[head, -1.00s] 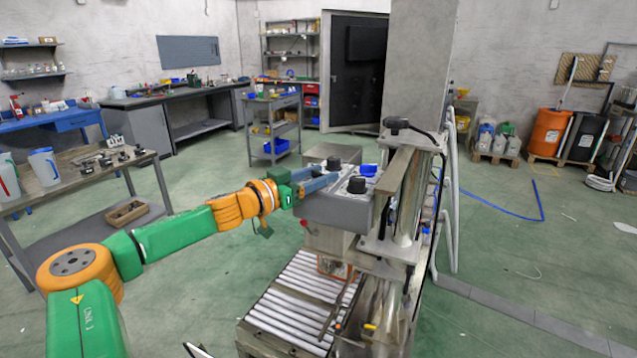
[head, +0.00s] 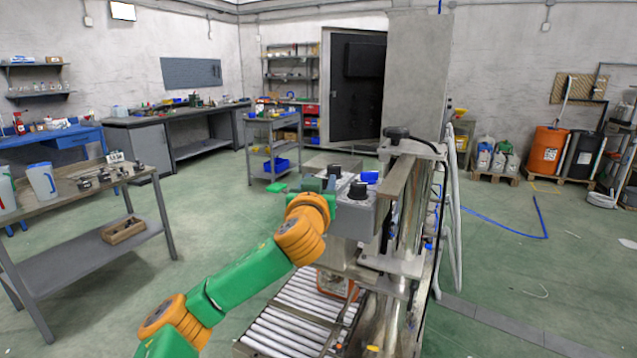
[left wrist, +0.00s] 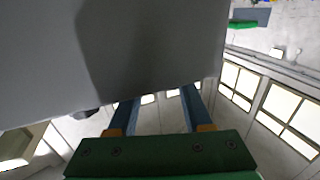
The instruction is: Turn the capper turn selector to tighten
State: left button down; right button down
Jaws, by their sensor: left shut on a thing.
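The grey control box (head: 352,217) sits on the capper machine in the middle of the head view. Black knobs (head: 358,190) and a blue part (head: 369,177) stand on its top. My left gripper (head: 326,184) is at the box's left end, beside the far black knob (head: 334,170). In the left wrist view the grey box (left wrist: 140,50) fills the upper left. The blue fingers (left wrist: 158,100) are spread apart, and their tips meet the box's edge. The gripped thing, apparently the turn selector, is hidden there. A dark knob (left wrist: 85,113) lies outside the fingers. My right gripper is not in view.
A metal column and bracket (head: 410,205) stand close right of the box. A roller conveyor (head: 290,318) runs below it. A side table (head: 75,185) stands at the left, with open green floor between it and the machine.

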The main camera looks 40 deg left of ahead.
pick_arm(q)
jog(key=shift+r+n+g+y, duration=0.1)
jog(key=shift+n+g+y, duration=1)
jog(key=shift+g+y, duration=0.15)
jog(key=shift+y, duration=0.25)
jog(key=shift+c, duration=1.6)
grip_release()
jog(key=shift+w, duration=0.1)
jog(key=b+v, duration=0.2)
jog(key=v, duration=0.5)
